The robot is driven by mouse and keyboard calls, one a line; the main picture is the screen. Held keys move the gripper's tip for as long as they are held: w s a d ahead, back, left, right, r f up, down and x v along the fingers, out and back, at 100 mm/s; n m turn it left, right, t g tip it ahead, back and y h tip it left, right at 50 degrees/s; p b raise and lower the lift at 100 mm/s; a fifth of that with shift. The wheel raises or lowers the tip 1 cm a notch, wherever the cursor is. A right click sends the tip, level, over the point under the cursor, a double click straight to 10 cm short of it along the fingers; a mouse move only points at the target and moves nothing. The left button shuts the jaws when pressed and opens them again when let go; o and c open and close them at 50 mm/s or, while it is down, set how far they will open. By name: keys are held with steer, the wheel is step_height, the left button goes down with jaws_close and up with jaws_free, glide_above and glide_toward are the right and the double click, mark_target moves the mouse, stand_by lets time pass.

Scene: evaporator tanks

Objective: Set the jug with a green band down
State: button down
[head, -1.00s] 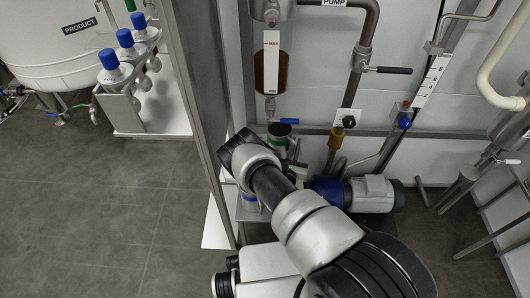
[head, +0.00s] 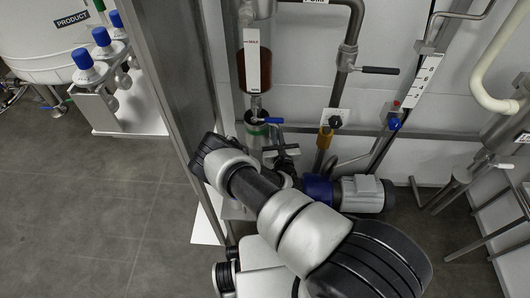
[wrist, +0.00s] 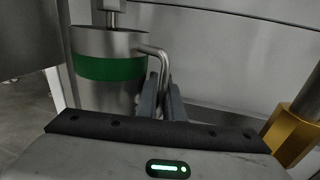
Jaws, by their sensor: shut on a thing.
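The steel jug with a green band (wrist: 108,68) is upright at the upper left of the wrist view. Its bent handle (wrist: 156,52) lies at my gripper (wrist: 166,92), whose two narrow fingers are shut on it. In the head view the jug (head: 258,130) shows beneath the sight glass and the blue valve lever, partly hidden by pipework and my arm. A steel pipe end (wrist: 113,16) is directly above the jug's mouth in the wrist view. The jug's base is hidden, so I cannot tell whether it touches a surface.
A sight glass of brown liquid (head: 254,68) hangs above the jug, with a blue valve lever (head: 268,121) below it. A pump motor (head: 362,193) is to the right. Floor at lower left is clear.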

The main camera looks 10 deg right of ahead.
step_height(320, 180, down, 10)
steer(key=b, duration=0.3)
steer(key=shift+r+b, duration=0.15)
steer(key=shift+b, duration=0.25)
steer(key=shift+r, duration=0.1)
steer(key=c, duration=2.3)
jaws_free()
steer(key=shift+f, duration=0.25)
steer(key=o, duration=0.4)
steer(key=shift+r, duration=0.1)
steer(key=shift+r, duration=0.1)
